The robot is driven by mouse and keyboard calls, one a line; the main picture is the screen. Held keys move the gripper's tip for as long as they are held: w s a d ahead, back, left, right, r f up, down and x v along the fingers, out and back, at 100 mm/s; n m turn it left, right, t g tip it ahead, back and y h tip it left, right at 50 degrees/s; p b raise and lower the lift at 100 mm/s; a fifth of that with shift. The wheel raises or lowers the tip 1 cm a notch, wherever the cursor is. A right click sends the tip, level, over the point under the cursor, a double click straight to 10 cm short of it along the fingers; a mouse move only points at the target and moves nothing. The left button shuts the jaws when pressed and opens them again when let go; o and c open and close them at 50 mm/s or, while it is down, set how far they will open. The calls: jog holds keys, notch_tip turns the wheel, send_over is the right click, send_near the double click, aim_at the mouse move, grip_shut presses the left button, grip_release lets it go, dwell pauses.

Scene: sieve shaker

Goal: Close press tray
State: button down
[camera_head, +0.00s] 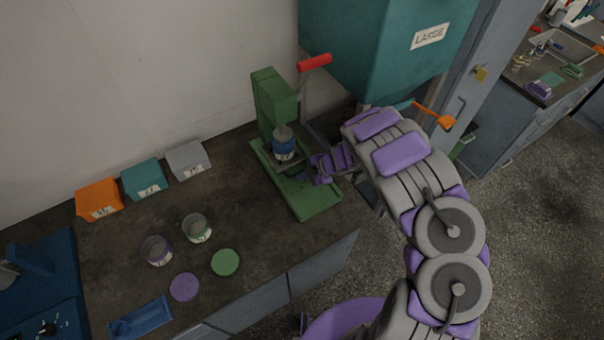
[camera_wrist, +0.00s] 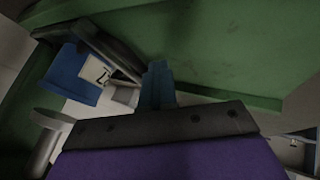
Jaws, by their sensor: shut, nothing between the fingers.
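The green press (camera_head: 278,100) with a red lever handle (camera_head: 314,62) stands on the worktop at the back centre. A jar with a blue body and a pale label (camera_head: 284,150) sits in it, below the press head. The jar also shows in the wrist view (camera_wrist: 80,76), with a dark bar beside it. The press tray is mostly hidden by the jar and my gripper, so its exact position cannot be told. My gripper (camera_head: 318,168) is shut and empty at the right side of the press, close to the jar. Its fingertips show in the wrist view (camera_wrist: 157,82).
A teal hopper marked LARGE (camera_head: 390,40) hangs right of the press, above my arm. Orange (camera_head: 99,198), teal (camera_head: 144,179) and grey (camera_head: 188,159) bins stand along the wall. Two jars, two lids and a blue tray (camera_head: 140,318) are at the left front.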

jog(key=shift+w+d+r, duration=0.25)
jog(key=shift+w+d, duration=0.2)
jog(key=shift+w, duration=0.05)
jog(key=shift+r, duration=0.1)
jog(key=shift+d+r, duration=0.2)
jog(key=shift+r, duration=0.3)
jog(key=p+v, duration=0.2)
jog(key=v, duration=1.4)
jog(key=shift+s+d+f, duration=0.3)
jog(key=shift+s+f, duration=0.1)
